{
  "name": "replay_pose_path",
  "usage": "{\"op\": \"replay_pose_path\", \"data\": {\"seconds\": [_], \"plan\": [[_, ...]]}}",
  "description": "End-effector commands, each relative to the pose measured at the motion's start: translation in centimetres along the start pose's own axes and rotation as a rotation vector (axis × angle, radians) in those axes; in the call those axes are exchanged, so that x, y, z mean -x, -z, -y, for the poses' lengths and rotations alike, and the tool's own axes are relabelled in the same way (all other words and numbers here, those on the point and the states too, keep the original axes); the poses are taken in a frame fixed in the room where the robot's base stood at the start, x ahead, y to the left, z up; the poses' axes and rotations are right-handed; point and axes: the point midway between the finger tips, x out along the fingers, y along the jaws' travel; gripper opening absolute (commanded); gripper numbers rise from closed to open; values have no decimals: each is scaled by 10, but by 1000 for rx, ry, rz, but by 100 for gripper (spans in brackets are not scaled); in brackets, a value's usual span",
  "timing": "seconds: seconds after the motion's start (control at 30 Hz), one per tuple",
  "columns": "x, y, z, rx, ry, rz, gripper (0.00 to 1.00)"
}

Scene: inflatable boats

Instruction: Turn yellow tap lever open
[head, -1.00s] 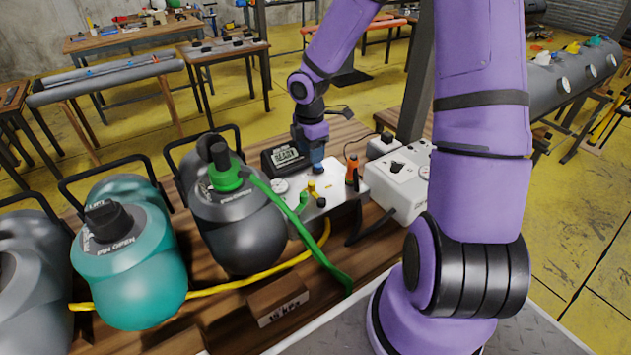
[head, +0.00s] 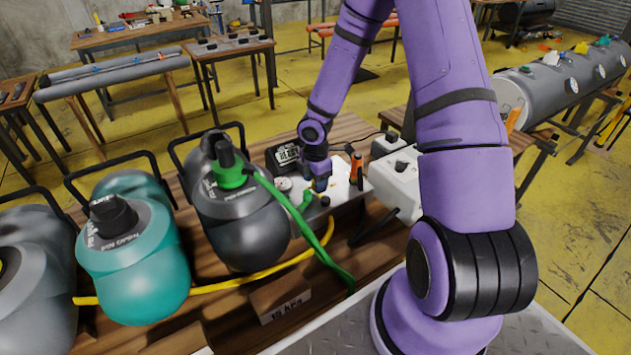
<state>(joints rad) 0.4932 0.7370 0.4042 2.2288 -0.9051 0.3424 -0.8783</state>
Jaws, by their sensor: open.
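The white-topped box (head: 343,172) with the tap stands on the wooden bench. The yellow tap lever is mostly hidden behind my gripper in the head view, so its angle cannot be told. My gripper (head: 320,185) points down, low over the middle of the box top, at the tap's place. Its jaws are open with nothing seen between them. Whether a finger touches the lever cannot be told.
A green hose (head: 318,245) runs from the dark grey cylinder (head: 240,225) past the box's left side. A black gauge display (head: 287,155) and an orange-tipped tool (head: 356,166) stand close around my gripper. A white unit (head: 400,180) is at right.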

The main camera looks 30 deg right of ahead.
Motion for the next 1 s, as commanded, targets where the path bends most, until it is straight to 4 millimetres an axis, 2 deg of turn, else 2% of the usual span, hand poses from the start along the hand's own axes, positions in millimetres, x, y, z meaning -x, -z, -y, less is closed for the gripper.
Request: {"op": "replay_pose_path", "data": {"seconds": [0.33,0.5,0.57,1.0], "plan": [[-4,0,0,0,0,0,52],[-4,0,0,0,0,0,12],[-4,0,0,0,0,0,2],[-3,-5,0,-89,0,1,2]]}}
